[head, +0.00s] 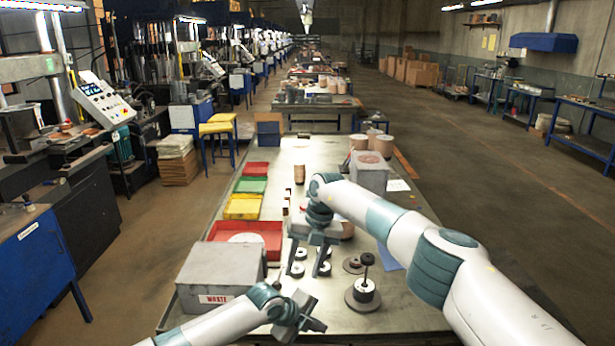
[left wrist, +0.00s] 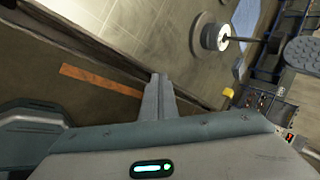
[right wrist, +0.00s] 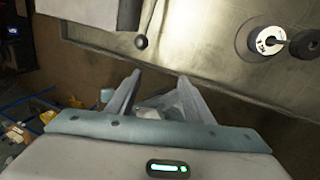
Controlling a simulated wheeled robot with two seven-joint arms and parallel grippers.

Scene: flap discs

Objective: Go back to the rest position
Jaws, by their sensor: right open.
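My right gripper (head: 306,271) hangs open over the bench, above several small dark ring-shaped discs (head: 298,270). In the right wrist view its two fingers (right wrist: 160,77) are spread with nothing between them. My left gripper (head: 312,318) is low, near the bench's front edge. In the left wrist view its fingers (left wrist: 160,77) are together and hold nothing visible. A spindle stand (head: 363,297) with a round base and a dark knob stands to the right of both grippers. A pale disc on it also shows in the left wrist view (left wrist: 213,37) and the right wrist view (right wrist: 264,42).
A grey waste box (head: 222,276) stands at the front left of the bench. Red (head: 262,230), yellow (head: 243,206) and green (head: 250,185) trays line the left edge. A grey box (head: 370,174) stands behind my right arm.

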